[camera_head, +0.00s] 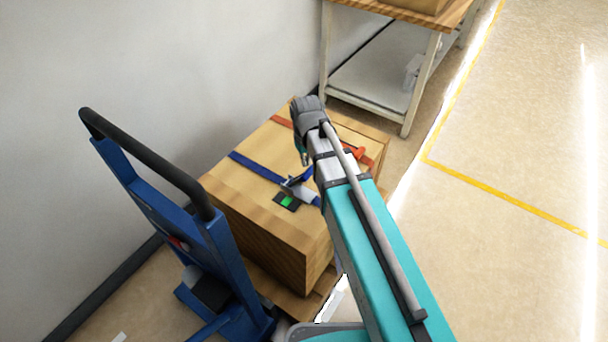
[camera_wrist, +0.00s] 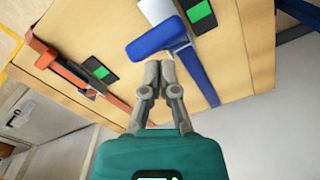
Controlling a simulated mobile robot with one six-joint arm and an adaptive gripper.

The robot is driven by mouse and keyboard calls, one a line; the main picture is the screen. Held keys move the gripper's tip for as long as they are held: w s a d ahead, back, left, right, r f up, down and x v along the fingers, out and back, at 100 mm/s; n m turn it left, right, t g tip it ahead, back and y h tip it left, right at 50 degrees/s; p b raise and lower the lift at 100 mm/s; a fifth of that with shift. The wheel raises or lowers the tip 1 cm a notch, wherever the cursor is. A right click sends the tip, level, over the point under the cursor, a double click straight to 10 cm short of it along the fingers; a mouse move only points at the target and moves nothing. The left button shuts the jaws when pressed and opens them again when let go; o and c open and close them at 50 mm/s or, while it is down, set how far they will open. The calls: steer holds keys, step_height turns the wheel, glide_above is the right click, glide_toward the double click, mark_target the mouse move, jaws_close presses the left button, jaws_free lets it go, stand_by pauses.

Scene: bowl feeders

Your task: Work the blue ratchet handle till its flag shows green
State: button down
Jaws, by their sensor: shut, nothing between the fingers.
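The blue ratchet handle (camera_head: 297,181) sits on a blue strap across the top of a wooden crate (camera_head: 222,186). In the wrist view the handle (camera_wrist: 157,40) is a blue bar beside a pale ratchet body (camera_wrist: 160,10). Its flag (camera_head: 287,201) is a small dark plate with a green patch; the flag also shows green in the wrist view (camera_wrist: 198,11). My gripper (camera_wrist: 151,66) is shut and empty, its tips just short of the blue handle in the picture; I cannot tell whether they touch. In the head view my gripper (camera_head: 305,161) is partly hidden by my arm.
An orange ratchet handle (camera_wrist: 65,72) on an orange strap lies on the same crate, with its own green-patched flag (camera_wrist: 100,70). A blue pallet truck (camera_head: 190,215) stands at left. A workbench (camera_head: 395,75) stands behind; open floor lies right.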

steer(key=shift+r, duration=0.1)
step_height(320, 180, up, 5)
steer(key=p, duration=0.5)
stand_by(0.5)
steer(key=s+d+m, duration=0.3)
steer(key=s+d, duration=0.1)
steer(key=d, duration=0.4)
steer(key=s+d+m, duration=0.2)
steer(key=s+d, duration=0.3)
steer(key=d, duration=0.4)
step_height(320, 180, up, 12)
steer(key=p, duration=1.2)
steer(key=shift+w, duration=0.2)
